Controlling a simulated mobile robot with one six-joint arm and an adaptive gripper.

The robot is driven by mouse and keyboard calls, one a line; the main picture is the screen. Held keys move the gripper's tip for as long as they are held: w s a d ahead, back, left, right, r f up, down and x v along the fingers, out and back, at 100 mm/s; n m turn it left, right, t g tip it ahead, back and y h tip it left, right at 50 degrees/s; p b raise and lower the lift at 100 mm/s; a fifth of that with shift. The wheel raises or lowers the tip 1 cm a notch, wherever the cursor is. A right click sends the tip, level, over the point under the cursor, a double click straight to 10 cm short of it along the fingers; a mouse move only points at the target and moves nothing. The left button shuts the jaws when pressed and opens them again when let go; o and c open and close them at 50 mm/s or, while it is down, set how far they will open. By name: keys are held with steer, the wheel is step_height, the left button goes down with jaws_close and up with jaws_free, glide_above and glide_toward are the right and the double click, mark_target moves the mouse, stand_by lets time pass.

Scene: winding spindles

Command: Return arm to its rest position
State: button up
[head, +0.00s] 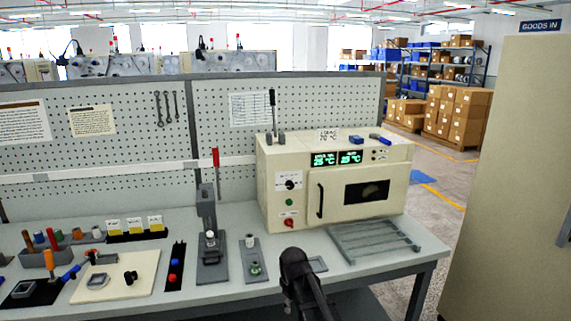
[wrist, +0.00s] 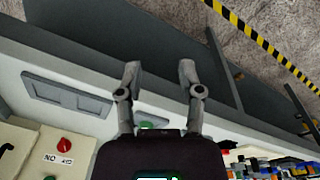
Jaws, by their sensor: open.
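My gripper (wrist: 158,75) shows in the wrist view with its two grey fingers apart and nothing between them. In the head view my dark arm end (head: 298,275) rises from the bottom middle, in front of the bench's front edge. It hides part of the bench edge and of a small grey plate (head: 317,264). The fingertips cannot be made out there. The wrist view shows the bench top behind the fingers and the floor beyond.
A cream oven (head: 335,183) with a closed door stands on the bench (head: 215,297). A grey press (head: 210,240), fixtures and tools stand left. A tall cream cabinet (head: 515,180) stands right.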

steer(key=s+d+f+m+g+b, duration=0.1)
steer(key=s+d+f+m+b, duration=0.2)
steer(key=s+d+m, duration=0.6)
steer(key=s+d+f, duration=0.1)
steer(key=s+d, duration=0.4)
steer(key=shift+s+d+f+b, duration=0.2)
steer(key=shift+d+b, duration=0.15)
